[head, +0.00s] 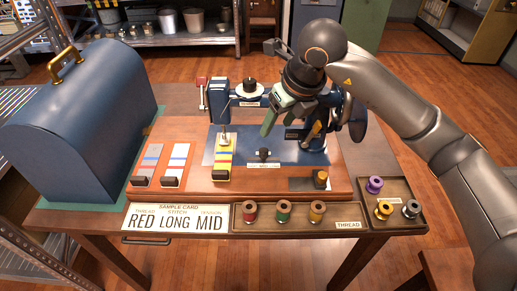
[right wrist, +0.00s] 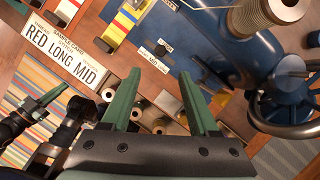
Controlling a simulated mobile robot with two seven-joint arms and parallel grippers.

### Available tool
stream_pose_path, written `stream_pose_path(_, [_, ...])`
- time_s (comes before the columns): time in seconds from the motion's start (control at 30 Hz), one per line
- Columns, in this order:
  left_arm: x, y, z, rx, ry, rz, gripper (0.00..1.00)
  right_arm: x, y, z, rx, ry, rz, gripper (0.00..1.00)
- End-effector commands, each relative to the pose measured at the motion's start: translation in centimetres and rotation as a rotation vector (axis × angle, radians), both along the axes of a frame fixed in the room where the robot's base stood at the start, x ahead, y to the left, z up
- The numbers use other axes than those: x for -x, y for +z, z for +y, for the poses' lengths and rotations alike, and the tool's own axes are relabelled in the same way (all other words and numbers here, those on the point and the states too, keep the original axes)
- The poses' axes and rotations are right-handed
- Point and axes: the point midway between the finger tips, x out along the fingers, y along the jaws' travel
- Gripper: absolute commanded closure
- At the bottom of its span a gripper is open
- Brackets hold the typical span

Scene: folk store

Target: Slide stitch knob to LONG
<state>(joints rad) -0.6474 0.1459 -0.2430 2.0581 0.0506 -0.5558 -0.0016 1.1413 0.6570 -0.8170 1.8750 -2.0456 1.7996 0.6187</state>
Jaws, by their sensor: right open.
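A small black knob (head: 263,154) sits on the blue plate of the sewing machine (head: 300,110), above a small white label. The knob also shows in the right wrist view (right wrist: 165,47), beyond my fingertips; the label's print is too small to read surely. A sample card (head: 175,218) reads RED LONG MID, with LONG under STITCH. My right gripper (head: 283,122) is open and empty, its green fingers above the plate, apart from the knob. In the right wrist view its fingers (right wrist: 161,76) are spread. My left gripper (right wrist: 60,103) seems to show at that view's left edge; its opening is unclear.
Striped sliders (head: 148,165) stand left of the machine, with a yellow-red-blue one (head: 222,160) nearer it. A thread tray (head: 335,222) holds spools along the front; more spools sit in a tray (head: 402,217) at the right. A blue domed case (head: 85,120) blocks the left.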

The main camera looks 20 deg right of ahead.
Motion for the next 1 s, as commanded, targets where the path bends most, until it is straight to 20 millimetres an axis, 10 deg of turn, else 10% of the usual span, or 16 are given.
stream_pose_path(0.6, [0.6, -1.4, 0.4, -0.007, 0.003, 0.011, 1.00, -3.6, -9.5, 1.1, 0.004, -0.002, 0.002, 0.39])
stream_pose_path(1.0, [0.6, -1.5, 0.6, -0.010, 0.005, 0.011, 1.00, -4.6, -11.4, 1.4, 0.004, -0.002, -0.001, 0.39])
